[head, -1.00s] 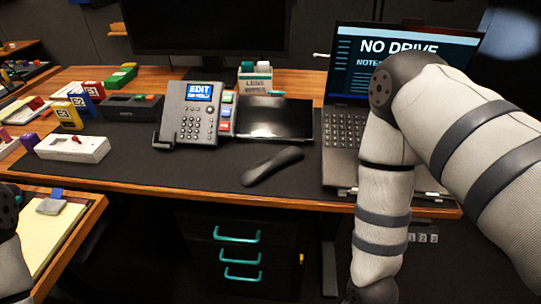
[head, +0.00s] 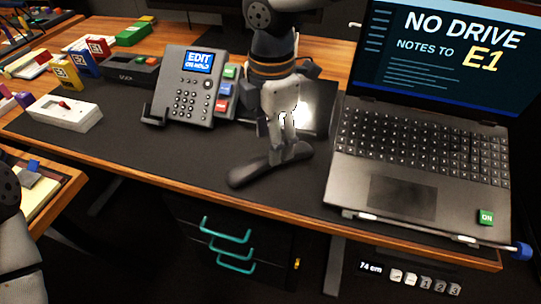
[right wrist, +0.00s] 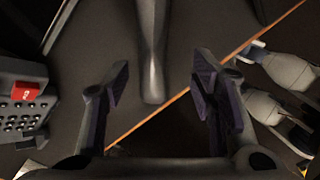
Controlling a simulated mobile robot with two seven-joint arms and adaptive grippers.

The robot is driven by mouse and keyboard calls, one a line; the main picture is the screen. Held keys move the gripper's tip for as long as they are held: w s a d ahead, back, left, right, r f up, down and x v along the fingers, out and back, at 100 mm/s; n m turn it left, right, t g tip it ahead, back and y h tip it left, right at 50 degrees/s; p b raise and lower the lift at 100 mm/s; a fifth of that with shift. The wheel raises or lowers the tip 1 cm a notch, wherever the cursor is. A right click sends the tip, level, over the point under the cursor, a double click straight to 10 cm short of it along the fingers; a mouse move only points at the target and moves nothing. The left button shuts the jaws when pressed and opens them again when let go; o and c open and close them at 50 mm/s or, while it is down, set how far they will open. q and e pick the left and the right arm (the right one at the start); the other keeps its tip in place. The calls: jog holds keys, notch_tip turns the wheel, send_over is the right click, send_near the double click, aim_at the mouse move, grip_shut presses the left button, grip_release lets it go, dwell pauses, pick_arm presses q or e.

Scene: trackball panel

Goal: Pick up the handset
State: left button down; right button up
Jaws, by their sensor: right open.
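The dark grey handset (head: 244,177) lies on the black desk mat (head: 130,150), in front of the desk phone (head: 188,92). My right gripper (head: 288,158) is above the handset, fingers pointing down, and partly covers its middle in the head view. In the right wrist view, the handset (right wrist: 152,55) runs between the two spread fingers of my open right gripper (right wrist: 160,78). I cannot tell whether either finger touches it. Of my left arm only a link shows at the left edge; its gripper is out of view.
An open laptop (head: 410,190) stands close to the right of the handset. A dark tablet-like panel (head: 322,118) lies behind my right gripper. A white box device (head: 65,113) sits at the left. The mat's front strip is clear up to the wooden edge.

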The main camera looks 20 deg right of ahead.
jog(key=f, duration=0.4)
jog(key=w+f, duration=0.1)
jog(key=f, duration=0.2)
jog(key=shift+d, duration=0.2)
jog(key=shift+r, duration=0.1)
jog(key=shift+c, duration=0.6)
grip_shut()
